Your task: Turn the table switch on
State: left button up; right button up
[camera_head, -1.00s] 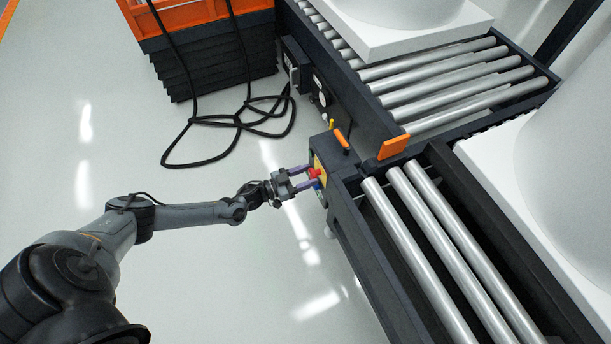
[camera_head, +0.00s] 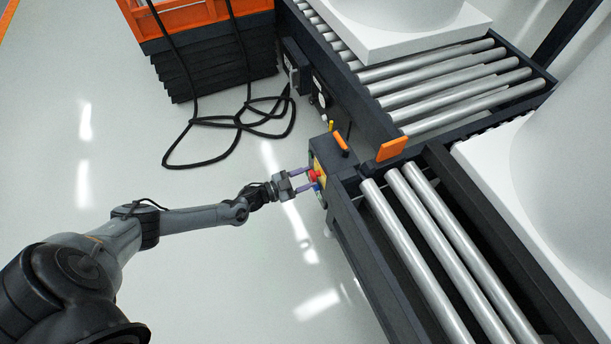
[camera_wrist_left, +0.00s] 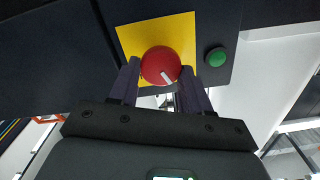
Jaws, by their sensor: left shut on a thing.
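The table switch is a round red knob (camera_wrist_left: 160,66) with a white mark, set on a yellow plate (camera_wrist_left: 181,31) in the left wrist view. The white mark is slanted, pointing to the lower right. In the head view the red knob (camera_head: 314,175) is on the end face of the dark conveyor table (camera_head: 349,223). My left gripper (camera_head: 311,178) is shut on the knob, with one purple finger on each side of it. The fingers hide part of the plate. My right gripper is not in view.
A green button (camera_wrist_left: 216,57) sits right of the yellow plate in the left wrist view. Black cables (camera_head: 201,163) lie looped on the floor beside an orange crate (camera_head: 194,15). The floor around my left arm is clear.

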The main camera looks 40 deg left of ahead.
pick_arm(q)
jog(key=m+p, duration=0.1)
jog(key=m, duration=0.2)
jog(key=shift+m, duration=0.4)
jog(key=m, duration=0.3)
jog(key=shift+d+m, duration=0.1)
jog(key=shift+m, duration=0.2)
jog(key=m+p, duration=0.1)
jog(key=m, duration=0.3)
jog(key=shift+s+f, duration=0.1)
jog(key=shift+f, duration=0.05)
jog(key=shift+m, duration=1.2)
jog(key=o, duration=1.1)
jog(key=shift+c, duration=0.2)
